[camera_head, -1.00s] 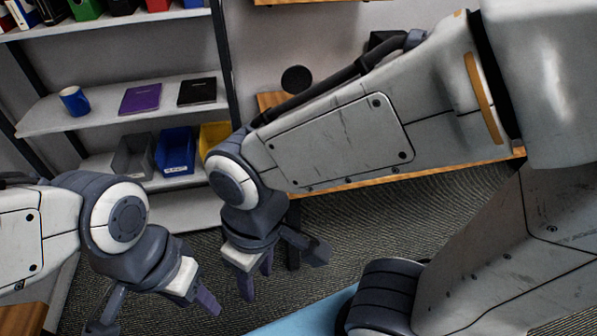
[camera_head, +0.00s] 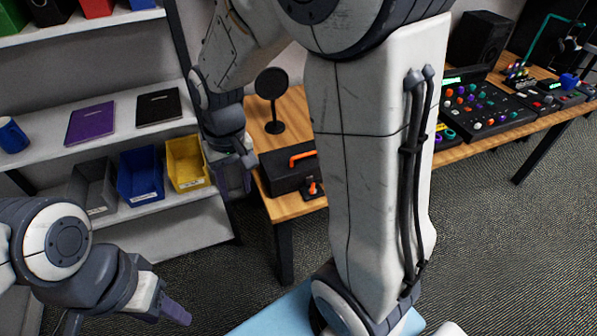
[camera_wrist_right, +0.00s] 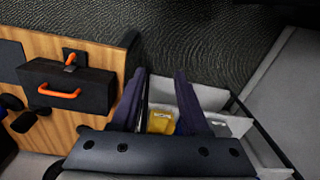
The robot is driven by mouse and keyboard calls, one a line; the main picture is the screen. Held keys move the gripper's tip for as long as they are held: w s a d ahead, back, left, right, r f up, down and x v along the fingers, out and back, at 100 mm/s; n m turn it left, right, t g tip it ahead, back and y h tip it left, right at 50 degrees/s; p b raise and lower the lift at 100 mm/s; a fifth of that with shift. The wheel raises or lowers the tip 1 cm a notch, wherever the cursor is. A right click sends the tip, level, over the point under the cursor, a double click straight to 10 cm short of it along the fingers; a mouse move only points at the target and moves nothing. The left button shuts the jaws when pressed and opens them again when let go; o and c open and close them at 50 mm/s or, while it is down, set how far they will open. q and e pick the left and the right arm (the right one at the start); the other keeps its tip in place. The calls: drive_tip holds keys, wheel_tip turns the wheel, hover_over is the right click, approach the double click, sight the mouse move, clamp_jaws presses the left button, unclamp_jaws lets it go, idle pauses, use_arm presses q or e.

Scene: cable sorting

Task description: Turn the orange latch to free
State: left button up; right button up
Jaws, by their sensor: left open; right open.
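The orange latch (camera_head: 312,187) is a small lever on a black base, standing on the wooden desk in front of a black box (camera_head: 283,178) with an orange handle (camera_head: 302,157). The latch also shows in the right wrist view (camera_wrist_right: 70,60), left of my fingers. My right gripper (camera_head: 234,178) is left of the box, beside the desk corner and apart from the latch. In the right wrist view my right gripper (camera_wrist_right: 160,95) is open, with nothing between its fingers. My left gripper (camera_head: 122,318) is open and low at the left, far from the latch.
A shelf (camera_head: 100,140) at the left holds grey (camera_head: 92,185), blue (camera_head: 140,175) and yellow (camera_head: 186,163) bins near my right gripper. A round black stand (camera_head: 272,100) is behind the box. My right arm hides the desk's middle.

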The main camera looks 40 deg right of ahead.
drive_tip(key=w+d+f+m+b, duration=0.1)
drive_tip(key=w+d+f+m, duration=0.15)
drive_tip(key=d, duration=0.35)
drive_tip(key=w+d+f+m, duration=0.2)
drive_tip(key=w+d+f, duration=0.1)
drive_tip(key=d, duration=0.3)
drive_tip(key=m, duration=0.4)
approach(313, 187)
drive_tip(key=f, duration=0.8)
drive_tip(key=shift+w+a+f+b, duration=0.15)
drive_tip(key=shift+a+f+b, duration=0.1)
drive_tip(key=shift+b, duration=0.15)
clamp_jaws()
